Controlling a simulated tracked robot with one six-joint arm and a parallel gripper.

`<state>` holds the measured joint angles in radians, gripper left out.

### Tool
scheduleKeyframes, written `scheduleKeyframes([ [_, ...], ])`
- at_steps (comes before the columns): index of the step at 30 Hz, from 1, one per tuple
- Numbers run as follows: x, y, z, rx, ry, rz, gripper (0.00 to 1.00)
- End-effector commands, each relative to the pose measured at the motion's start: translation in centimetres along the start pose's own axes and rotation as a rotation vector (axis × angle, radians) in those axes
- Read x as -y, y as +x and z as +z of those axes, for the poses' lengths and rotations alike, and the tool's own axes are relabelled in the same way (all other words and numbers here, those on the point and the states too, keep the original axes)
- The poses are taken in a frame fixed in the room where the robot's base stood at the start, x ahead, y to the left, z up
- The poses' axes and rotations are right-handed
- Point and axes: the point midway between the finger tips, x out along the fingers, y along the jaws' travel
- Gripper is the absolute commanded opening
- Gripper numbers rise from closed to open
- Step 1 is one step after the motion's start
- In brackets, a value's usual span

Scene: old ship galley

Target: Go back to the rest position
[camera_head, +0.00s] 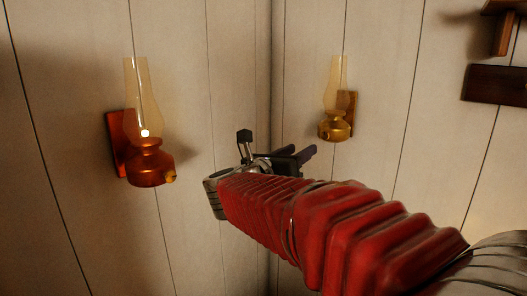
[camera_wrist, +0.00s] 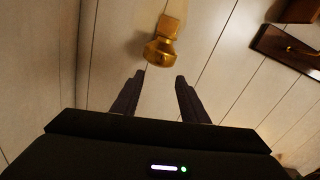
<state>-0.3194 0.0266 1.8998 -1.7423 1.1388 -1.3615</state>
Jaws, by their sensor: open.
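My gripper (camera_wrist: 160,78) is open and empty in the wrist view, its two dark fingers apart. A brass wall lamp (camera_wrist: 160,48) appears just beyond the fingertips, apart from them. In the head view my red-sleeved arm reaches from the lower right toward the corner, and my gripper (camera_head: 308,154) points toward the right wall. The brass lamp (camera_head: 336,128) with its glass chimney hangs on that wall, above and right of my gripper. Part of my gripper is hidden behind the wrist in the head view.
A copper-red lamp (camera_head: 149,163) with a glass chimney hangs on the left wall, left of my wrist. A dark wooden shelf or bracket (camera_head: 497,86) is on the right wall at the upper right. Pale panelled walls meet in a corner behind my wrist.

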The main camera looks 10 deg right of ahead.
Motion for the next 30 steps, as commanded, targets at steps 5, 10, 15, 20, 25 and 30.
scheduleKeyframes([
  [5,-0.2,0.0,-0.9,-0.034,0.129,0.005,0.4],
  [10,-0.1,-0.5,-5.3,-0.165,0.327,-0.019,0.4],
  [15,0.7,-1.8,-9.6,-0.303,0.526,-0.073,0.4],
  [20,2.1,-3.3,-13.2,-0.423,0.71,-0.148,0.4],
  [25,3.7,-5.2,-16.4,-0.536,0.902,-0.247,0.4],
  [30,5.4,-7.5,-19.2,-0.638,1.092,-0.365,0.4],
])
